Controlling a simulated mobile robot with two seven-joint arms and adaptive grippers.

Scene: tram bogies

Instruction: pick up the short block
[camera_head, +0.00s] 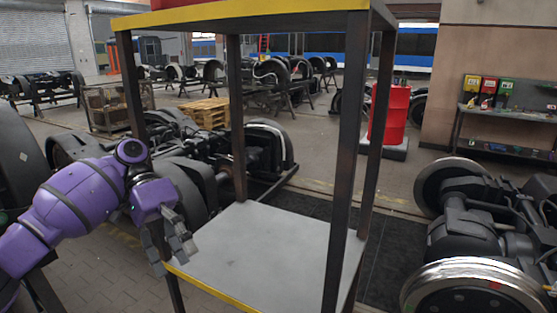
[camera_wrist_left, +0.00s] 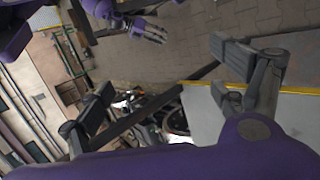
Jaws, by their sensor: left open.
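I see no short block in either view. My left gripper (camera_head: 174,255) is open and empty, at the left front edge of the shelf's grey lower board (camera_head: 265,252). In the left wrist view its two fingers stand wide apart (camera_wrist_left: 165,70) with nothing between them. The board with its yellow edge also shows there (camera_wrist_left: 207,115), partly behind one finger. Another purple arm's grey gripper, which I take as my right one (camera_wrist_left: 150,30), shows at the top of the left wrist view. Whether its fingers are apart is too small to tell.
The shelf has dark upright posts (camera_head: 348,150) and a yellow-edged upper board (camera_head: 240,13). The visible part of the lower board is bare. Bogies stand behind the shelf (camera_head: 190,165) and at the right (camera_head: 480,235). A red barrel (camera_head: 390,115) stands behind.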

